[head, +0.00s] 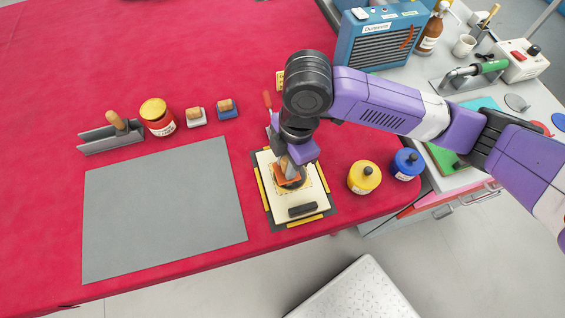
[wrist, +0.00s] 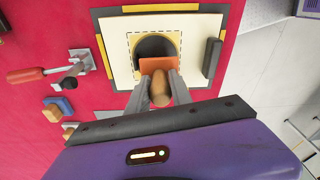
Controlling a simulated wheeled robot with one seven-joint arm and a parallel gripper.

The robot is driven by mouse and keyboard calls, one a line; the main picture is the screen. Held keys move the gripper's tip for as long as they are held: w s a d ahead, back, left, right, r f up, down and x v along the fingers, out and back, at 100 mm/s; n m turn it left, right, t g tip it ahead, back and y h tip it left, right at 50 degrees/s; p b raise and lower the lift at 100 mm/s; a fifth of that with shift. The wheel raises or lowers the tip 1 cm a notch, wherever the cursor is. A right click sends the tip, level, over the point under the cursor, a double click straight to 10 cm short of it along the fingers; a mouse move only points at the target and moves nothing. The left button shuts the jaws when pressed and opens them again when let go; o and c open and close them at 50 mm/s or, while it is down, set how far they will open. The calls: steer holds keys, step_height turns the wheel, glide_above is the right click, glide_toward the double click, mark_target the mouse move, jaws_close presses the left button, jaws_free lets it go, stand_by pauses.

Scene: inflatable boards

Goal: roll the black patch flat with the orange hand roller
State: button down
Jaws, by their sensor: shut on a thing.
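The black patch (wrist: 148,46) is a dark round shape inside a dashed square on the cream board (wrist: 120,60). In the head view the board (head: 266,164) lies at the table's front right, and the patch is mostly hidden under my gripper. My gripper (head: 286,164) is shut on the wooden handle (wrist: 160,92) of an orange tool (wrist: 155,65), taken to be the hand roller; the tool also shows in the head view (head: 287,180). The orange part overlaps the near side of the patch. I cannot tell whether it touches it.
A black bar (head: 302,210) lies on the board's edge. A yellow jar (head: 364,177) and a blue jar (head: 407,164) stand to its right. A grey sheet (head: 160,210) lies left. A red-handled tool (wrist: 30,75) and small wooden-knobbed blocks (head: 196,117) lie behind.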

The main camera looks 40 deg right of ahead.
steer(key=shift+d, duration=0.15)
steer(key=shift+s+d+b, duration=0.3)
steer(key=shift+d, duration=0.6)
steer(key=shift+s+d+b, duration=0.25)
steer(key=shift+s+d, duration=0.05)
steer(key=shift+d, duration=0.6)
step_height(320, 180, up, 7)
steer(key=p, duration=0.5)
